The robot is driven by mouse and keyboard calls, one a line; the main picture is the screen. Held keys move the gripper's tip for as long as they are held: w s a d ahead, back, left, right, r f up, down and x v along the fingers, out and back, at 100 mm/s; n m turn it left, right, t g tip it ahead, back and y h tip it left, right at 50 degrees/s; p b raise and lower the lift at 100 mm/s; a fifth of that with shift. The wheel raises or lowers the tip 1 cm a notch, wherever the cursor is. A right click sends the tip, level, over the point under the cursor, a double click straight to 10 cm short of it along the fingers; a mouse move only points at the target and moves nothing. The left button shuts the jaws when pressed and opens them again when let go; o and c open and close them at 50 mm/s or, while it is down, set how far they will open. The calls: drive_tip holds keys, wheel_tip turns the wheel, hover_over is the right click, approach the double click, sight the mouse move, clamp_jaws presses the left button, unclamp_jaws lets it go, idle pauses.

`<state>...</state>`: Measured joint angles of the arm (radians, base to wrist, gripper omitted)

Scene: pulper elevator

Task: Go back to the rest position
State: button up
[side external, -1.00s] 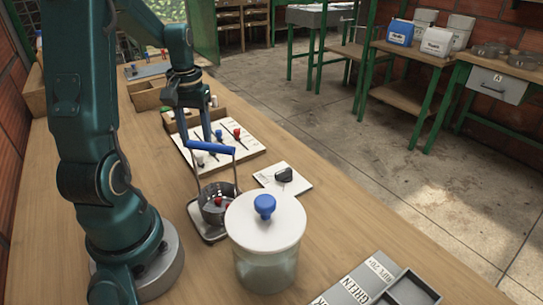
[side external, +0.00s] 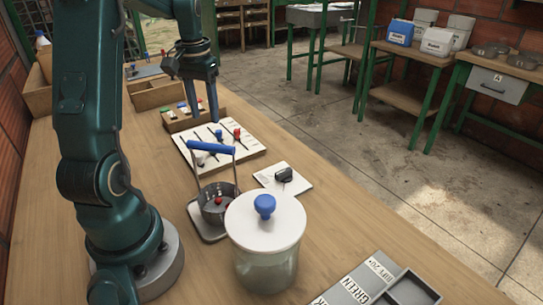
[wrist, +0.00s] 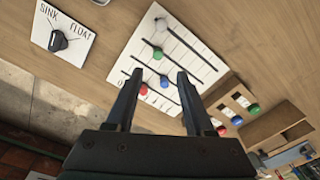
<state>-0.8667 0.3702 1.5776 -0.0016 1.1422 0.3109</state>
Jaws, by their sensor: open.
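My gripper (side external: 202,108) is open and empty. It hangs in the air above the white slider board (side external: 250,153). In the wrist view, its two fingers (wrist: 160,75) stand apart, with the board (wrist: 200,48) beyond them. The board carries white, green, blue and red knobs on dark slots. A dark pot (side external: 214,214) with a raised blue handle (side external: 211,146) stands nearer the side camera than the gripper, apart from it. A small red thing (side external: 218,201) shows inside the pot.
A glass jar (side external: 265,262) with a white lid stands at the front. A SINK/FLOAT dial card (side external: 284,176) lies beside the board. A wooden box with colored knobs (side external: 192,118) and trays sit behind. Free wood lies along the right side of the bench.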

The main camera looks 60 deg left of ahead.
drive_tip(key=w+d+r+m, duration=0.2)
drive_tip(key=d+r+m, duration=0.1)
drive_tip(key=r+m, duration=0.55)
drive_tip(key=w+d+f+m, duration=0.2)
drive_tip(key=w+d+f, duration=0.1)
drive_tip(key=d+f, duration=0.1)
drive_tip(key=w+d+f+m, duration=0.2)
drive_tip(key=d+f+m, duration=0.1)
drive_tip(key=d+f, duration=0.1)
drive_tip(key=w+d+f+m, duration=0.3)
drive_tip(key=d+f, duration=0.1)
drive_tip(key=d, duration=0.2)
drive_tip(key=shift+w+g, duration=0.3)
drive_tip(key=shift+s+f, duration=0.3)
drive_tip(key=shift+f, duration=0.05)
